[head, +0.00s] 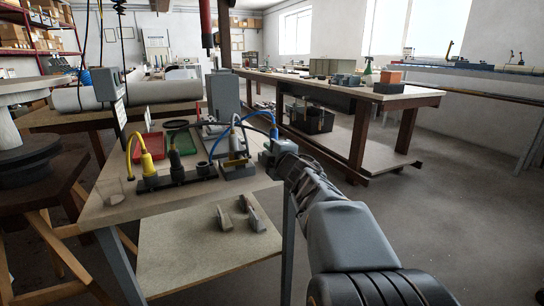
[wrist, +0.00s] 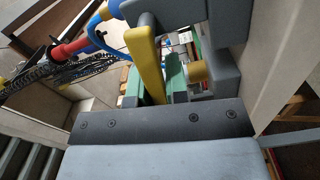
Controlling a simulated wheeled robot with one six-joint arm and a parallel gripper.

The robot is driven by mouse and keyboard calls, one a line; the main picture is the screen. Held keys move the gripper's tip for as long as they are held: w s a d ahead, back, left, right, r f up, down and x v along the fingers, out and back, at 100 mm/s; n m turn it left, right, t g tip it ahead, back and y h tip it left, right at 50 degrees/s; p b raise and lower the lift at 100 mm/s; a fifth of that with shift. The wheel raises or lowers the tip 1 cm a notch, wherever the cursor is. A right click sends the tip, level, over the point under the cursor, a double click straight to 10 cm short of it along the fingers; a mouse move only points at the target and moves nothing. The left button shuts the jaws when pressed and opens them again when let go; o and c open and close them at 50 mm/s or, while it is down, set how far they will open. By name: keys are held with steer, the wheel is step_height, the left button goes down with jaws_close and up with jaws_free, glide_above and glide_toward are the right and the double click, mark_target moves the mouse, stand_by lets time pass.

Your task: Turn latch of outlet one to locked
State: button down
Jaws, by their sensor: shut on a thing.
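My gripper (head: 276,150) is at the right edge of the near table, at the height of the outlet parts. In the wrist view its green fingers (wrist: 155,92) are closed around the lower end of a long yellow lever (wrist: 146,60), which appears to be the latch. The lever slants up to a dark grey bar at its top. A dark grey housing (wrist: 228,72) stands just right of the fingers. In the head view my gripper hides the lever. Which outlet this is and the latch's exact angle are unclear.
A black socket strip (head: 178,181) with a yellow plug (head: 146,160) stands on the table (head: 120,207). A blue cable (head: 259,115) arches close to my gripper. Red (head: 148,146) and green trays lie behind. Grey pieces (head: 256,217) lie on the lower shelf. Floor at right is clear.

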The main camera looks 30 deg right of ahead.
steer(key=shift+f+n+b, duration=0.45)
steer(key=shift+n+b, duration=0.3)
steer(key=shift+n, duration=0.25)
steer(key=c, duration=1.1)
jaws_free()
steer(key=shift+s+a+p, duration=0.3)
steer(key=shift+s+p, duration=0.4)
steer(key=shift+s, duration=1.3)
steer(key=shift+s+a+p, duration=0.25)
steer(key=shift+s+p, duration=0.5)
steer(key=shift+s, duration=1.25)
steer(key=shift+s+a+p, duration=0.3)
steer(key=shift+s+p, duration=0.4)
steer(key=shift+s, duration=1.3)
